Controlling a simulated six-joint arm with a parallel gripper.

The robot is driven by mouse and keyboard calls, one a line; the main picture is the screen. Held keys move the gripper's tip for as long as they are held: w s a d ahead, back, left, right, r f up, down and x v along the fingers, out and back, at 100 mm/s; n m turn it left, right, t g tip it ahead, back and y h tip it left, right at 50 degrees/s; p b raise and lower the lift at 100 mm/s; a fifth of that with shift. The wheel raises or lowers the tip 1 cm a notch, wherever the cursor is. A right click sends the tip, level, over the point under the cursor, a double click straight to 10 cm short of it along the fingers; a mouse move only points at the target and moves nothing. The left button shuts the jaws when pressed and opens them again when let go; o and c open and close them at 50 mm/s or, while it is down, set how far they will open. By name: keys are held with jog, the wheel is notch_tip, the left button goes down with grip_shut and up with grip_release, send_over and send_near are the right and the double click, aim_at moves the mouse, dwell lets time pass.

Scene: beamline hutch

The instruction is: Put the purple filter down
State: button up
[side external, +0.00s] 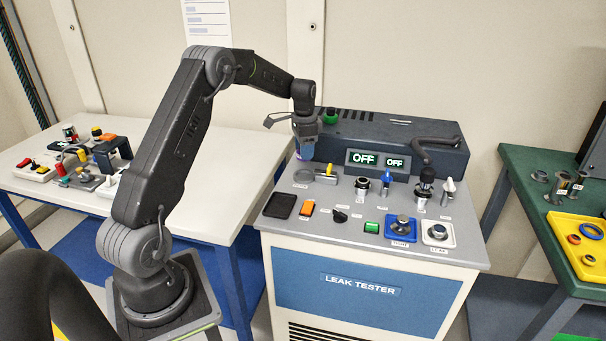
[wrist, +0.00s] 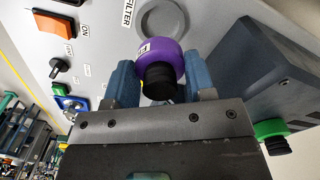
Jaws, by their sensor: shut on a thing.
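My gripper (wrist: 160,84) is shut on the purple filter (wrist: 172,53), with one blue finger on each side of it. The filter has a black end and a small white label. In the side view my gripper (side external: 304,151) points down over the back left of the leak tester, and only a sliver of the filter (side external: 298,154) shows beside it. A grey round seat (wrist: 163,17) on the panel, next to the word FILTER, lies just beyond the filter in the wrist view. I cannot tell how large the gap between filter and panel is.
The leak tester's dark housing (side external: 345,140) with OFF displays (side external: 364,158) stands close behind my gripper. A green knob (side external: 330,116) sits on it. An orange switch (side external: 307,208), a black tray (side external: 280,205) and several valves stand on the panel.

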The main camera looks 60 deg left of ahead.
jog(key=s+d+r, duration=0.1)
jog(key=s+r, duration=0.1)
jog(key=s, duration=0.9)
jog(key=s+d+r, duration=0.2)
jog(key=s, duration=0.9)
send_over(280, 206)
notch_tip(280, 206, down, 7)
jog(key=shift+a+r, duration=0.1)
jog(key=shift+r, duration=0.1)
jog(key=shift+w+f, duration=0.1)
jog(key=shift+f, duration=1.9)
jog(key=shift+f, duration=0.2)
jog(key=o, duration=1)
